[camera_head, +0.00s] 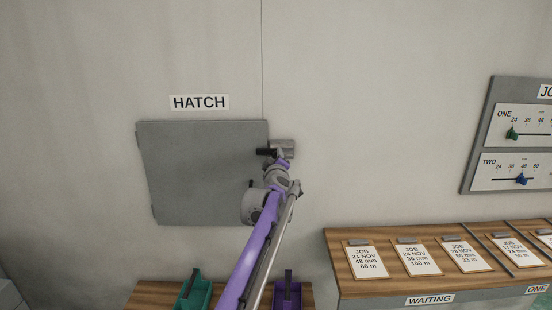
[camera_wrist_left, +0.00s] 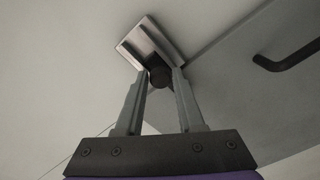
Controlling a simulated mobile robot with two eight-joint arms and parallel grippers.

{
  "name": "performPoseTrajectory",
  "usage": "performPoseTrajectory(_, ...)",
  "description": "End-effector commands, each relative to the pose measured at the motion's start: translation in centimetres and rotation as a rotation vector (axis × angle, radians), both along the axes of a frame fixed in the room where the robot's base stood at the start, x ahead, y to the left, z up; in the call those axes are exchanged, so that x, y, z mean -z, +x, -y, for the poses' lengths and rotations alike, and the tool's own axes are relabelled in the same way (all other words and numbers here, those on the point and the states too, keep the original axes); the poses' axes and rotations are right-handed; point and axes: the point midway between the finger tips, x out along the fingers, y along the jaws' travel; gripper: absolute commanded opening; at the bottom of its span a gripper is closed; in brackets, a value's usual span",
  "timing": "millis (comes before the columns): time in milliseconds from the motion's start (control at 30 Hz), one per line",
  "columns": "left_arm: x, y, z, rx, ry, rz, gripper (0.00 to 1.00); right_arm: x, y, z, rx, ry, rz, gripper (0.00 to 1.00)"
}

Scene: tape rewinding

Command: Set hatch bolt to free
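The hatch (camera_head: 200,175) is a grey panel on the wall under a HATCH sign, and it lies flat against the wall. The hatch bolt (camera_head: 284,145) is a small metal block at the hatch's upper right edge. In the left wrist view the bolt's plate (camera_wrist_left: 157,38) is bright metal with a dark round knob (camera_wrist_left: 160,77). My left gripper (camera_head: 282,160) is at the bolt. In the left wrist view its fingers (camera_wrist_left: 161,80) lie on both sides of the knob with no clear gap. The arm hides part of the bolt. My right gripper is not in view.
A dark handle (camera_wrist_left: 288,55) sticks out from the hatch. A wooden shelf (camera_head: 345,256) with job cards stands at the lower right. A slider panel (camera_head: 480,150) hangs at the far right. A teal bin (camera_head: 195,296) and a purple bin (camera_head: 288,297) stand below the hatch.

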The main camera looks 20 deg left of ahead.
Motion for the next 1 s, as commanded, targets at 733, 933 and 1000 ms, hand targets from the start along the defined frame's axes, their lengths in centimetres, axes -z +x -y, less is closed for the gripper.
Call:
performPoseTrajectory(733,-0.01,-0.02,0.0,0.0,0.0,0.0,0.0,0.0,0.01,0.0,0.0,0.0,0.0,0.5)
performPoseTrajectory(933,-0.01,-0.02,0.0,0.0,0.0,0.0,0.0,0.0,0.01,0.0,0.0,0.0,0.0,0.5)
performPoseTrajectory(1000,-0.01,-0.02,0.0,0.0,0.0,0.0,0.0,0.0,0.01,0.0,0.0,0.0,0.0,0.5)
